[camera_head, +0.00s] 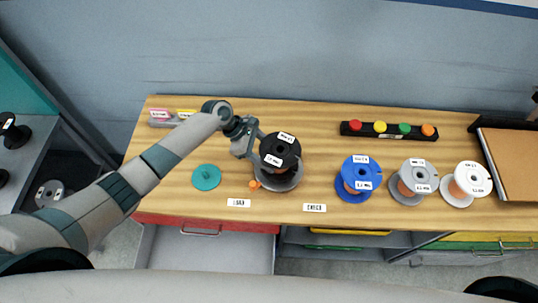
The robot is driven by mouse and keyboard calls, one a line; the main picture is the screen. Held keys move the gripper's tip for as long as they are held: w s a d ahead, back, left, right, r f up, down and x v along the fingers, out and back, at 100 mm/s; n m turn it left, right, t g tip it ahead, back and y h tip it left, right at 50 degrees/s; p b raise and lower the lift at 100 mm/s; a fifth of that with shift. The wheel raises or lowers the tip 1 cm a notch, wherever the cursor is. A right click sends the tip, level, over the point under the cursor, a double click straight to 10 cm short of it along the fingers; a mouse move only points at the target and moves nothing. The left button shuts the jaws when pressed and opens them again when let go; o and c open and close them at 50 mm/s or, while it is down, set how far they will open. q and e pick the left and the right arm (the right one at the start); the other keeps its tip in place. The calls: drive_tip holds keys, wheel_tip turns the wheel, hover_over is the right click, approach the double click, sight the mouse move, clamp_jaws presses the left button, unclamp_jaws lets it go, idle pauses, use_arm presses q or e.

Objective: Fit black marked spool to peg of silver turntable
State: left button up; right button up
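The black spool (281,147) with white labels is over the silver turntable (287,184), whose rim shows below it. The spool hides the turntable's peg, and I cannot tell whether the spool is seated or held above. My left gripper (257,150) reaches in from the left, with its fingers at the spool's left edge. I cannot tell whether they are closed on it. My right gripper is not in view.
A teal turntable (206,177) lies to the left. Blue (360,174), grey (413,178) and white (468,181) spools stand to the right. A black strip with coloured buttons (390,131) is behind them. A brown board (510,165) lies at the right end. Label plates line the front edge.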

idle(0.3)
use_arm(q)
drive_tip(key=shift+f, duration=0.55)
idle(0.3)
drive_tip(key=shift+f, duration=0.3)
drive_tip(key=shift+s, duration=0.1)
idle(0.4)
drive_tip(key=o, duration=1.7)
drive_tip(key=shift+f, duration=0.1)
drive_tip(key=shift+c, duration=0.2)
drive_tip(key=shift+a, duration=0.1)
drive_tip(key=b+v, duration=0.5)
drive_tip(key=v, duration=1.2)
drive_tip(key=shift+r, duration=0.25)
